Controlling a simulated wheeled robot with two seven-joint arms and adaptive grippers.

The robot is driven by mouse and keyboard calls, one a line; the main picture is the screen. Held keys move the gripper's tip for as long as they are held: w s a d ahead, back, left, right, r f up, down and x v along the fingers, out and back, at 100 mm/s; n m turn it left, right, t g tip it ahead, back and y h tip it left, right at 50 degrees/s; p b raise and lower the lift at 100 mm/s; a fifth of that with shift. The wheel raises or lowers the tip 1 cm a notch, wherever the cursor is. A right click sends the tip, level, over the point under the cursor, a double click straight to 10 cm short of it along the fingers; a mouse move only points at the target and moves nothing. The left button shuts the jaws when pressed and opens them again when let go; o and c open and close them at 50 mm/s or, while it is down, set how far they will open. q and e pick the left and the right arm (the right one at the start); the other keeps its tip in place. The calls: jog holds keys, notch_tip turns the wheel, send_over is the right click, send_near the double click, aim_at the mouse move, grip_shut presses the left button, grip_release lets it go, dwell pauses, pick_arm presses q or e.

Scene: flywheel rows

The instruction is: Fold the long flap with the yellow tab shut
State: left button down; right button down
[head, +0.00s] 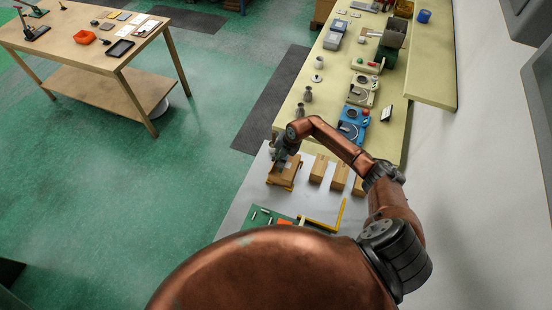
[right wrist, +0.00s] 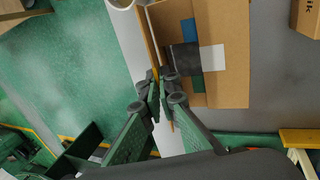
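The cardboard box (head: 281,178) sits at the left end of a row of boxes on the grey table. In the right wrist view its top (right wrist: 232,75) carries blue, black, white and green patches. The long flap (right wrist: 150,38) shows nearly edge-on along the box's left side, standing up. The yellow tab (right wrist: 155,73) shows at my right gripper's fingertips, partly hidden by them. My right gripper (right wrist: 160,92) has its fingers closed together with the flap's edge between them. It also shows over the box in the head view (head: 281,157). My left gripper is not in view.
More boxes (head: 319,168) stand to the right. A yellow angled bar (head: 328,222) and a green mat (head: 262,215) lie nearer me. A pale bench (head: 330,90) with blue and grey devices extends behind.

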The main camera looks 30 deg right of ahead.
jog(key=shift+s+d+f, duration=0.2)
jog(key=shift+s+f, duration=0.15)
jog(key=shift+f, duration=0.15)
jog(key=shift+s+d+f+t+y+b, duration=0.15)
jog(key=shift+t+y+b, duration=0.25)
jog(key=shift+b, duration=0.2)
jog(key=t+y+b, duration=0.1)
jog(key=b, duration=0.1)
jog(key=f+t+y+b, duration=0.1)
jog(key=b, duration=0.1)
jog(key=shift+s+d, duration=0.2)
jog(key=shift+s, duration=0.15)
jog(key=t+y+b, duration=0.1)
jog(key=b, duration=0.2)
jog(key=shift+s+d, duration=0.1)
jog(key=shift+d, duration=0.05)
jog(key=shift+t+y+b, duration=0.3)
jog(key=shift+t+b, duration=0.1)
jog(key=shift+b, duration=0.2)
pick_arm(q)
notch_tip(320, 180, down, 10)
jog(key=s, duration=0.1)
pick_arm(e)
jog(key=shift+r, duration=0.1)
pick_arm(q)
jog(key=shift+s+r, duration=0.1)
